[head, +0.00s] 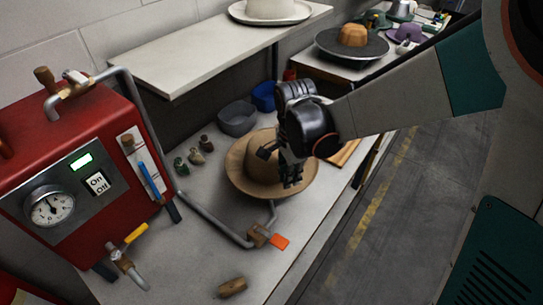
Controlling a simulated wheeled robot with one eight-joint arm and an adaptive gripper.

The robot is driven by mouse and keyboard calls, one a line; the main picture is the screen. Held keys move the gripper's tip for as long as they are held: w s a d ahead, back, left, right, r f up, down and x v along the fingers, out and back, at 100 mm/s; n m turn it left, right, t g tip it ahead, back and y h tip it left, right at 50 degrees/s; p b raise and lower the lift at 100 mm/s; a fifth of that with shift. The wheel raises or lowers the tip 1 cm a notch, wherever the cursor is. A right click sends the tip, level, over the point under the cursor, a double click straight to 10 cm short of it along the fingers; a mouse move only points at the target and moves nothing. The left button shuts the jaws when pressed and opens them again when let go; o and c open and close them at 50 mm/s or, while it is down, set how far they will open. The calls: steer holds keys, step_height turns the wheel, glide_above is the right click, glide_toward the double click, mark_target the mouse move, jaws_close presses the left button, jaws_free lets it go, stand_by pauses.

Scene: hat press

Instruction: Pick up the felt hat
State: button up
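My gripper (279,170) is over the right side of the hat, close to the crown and the brim. The dark fingers point down and left. I cannot tell whether they touch the felt or how far they are apart.
A red machine (75,130) with a gauge stands at left. A grey pipe (222,224) with an orange-handled valve runs in front of the hat. Grey (237,119) and blue (263,97) bowls lie behind it. A white shelf (200,55) hangs above. The bench front is mostly clear.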

mark_target(289, 194)
steer(key=shift+w+d+f+b, duration=0.1)
steer(key=shift+f+b, duration=1.1)
steer(key=shift+f, duration=0.8)
steer(key=shift+d+f+b, duration=0.1)
steer(key=shift+f+b, duration=1.1)
steer(key=shift+f, duration=0.8)
steer(key=shift+r, duration=0.1)
jaws_close()
